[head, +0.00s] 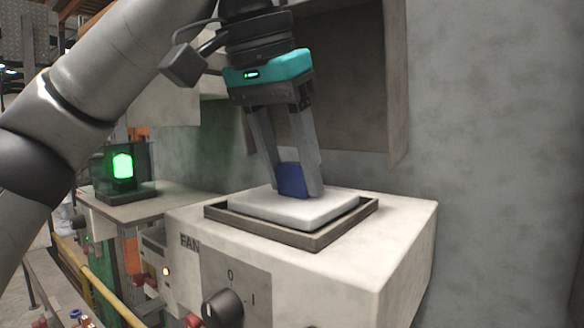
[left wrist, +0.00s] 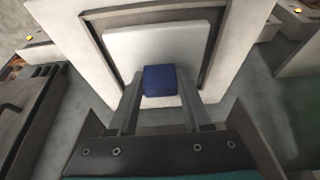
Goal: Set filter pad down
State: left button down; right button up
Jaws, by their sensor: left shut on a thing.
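The filter pad (head: 296,209) is a white, flat square slab with a blue grip block (head: 292,180) on top. In the head view it lies level inside or just over a grey-brown square frame (head: 329,237) on top of the fan box (head: 400,225); whether its underside touches cannot be seen. My left gripper (head: 294,190) points down and is shut on the blue block. In the left wrist view the blue block (left wrist: 160,80) sits between the fingertips, with the white pad (left wrist: 150,45) beyond it and the frame (left wrist: 227,45) around it. My right gripper is not in view.
The fan box front has a black knob (head: 222,308) marked 0 and I. A lit green lamp (head: 122,166) stands on a bench at the left. A grey hood (head: 345,70) hangs behind the gripper. A yellow rail (head: 95,280) runs at lower left.

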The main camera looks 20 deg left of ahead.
pick_arm(q)
jog(key=shift+f, duration=0.2)
jog(key=shift+c, duration=1.7)
grip_release()
jog(key=shift+r, duration=0.2)
jog(key=shift+r, duration=0.2)
jog(key=v, duration=1.1)
jog(key=shift+r, duration=0.3)
jog(key=shift+s, duration=0.1)
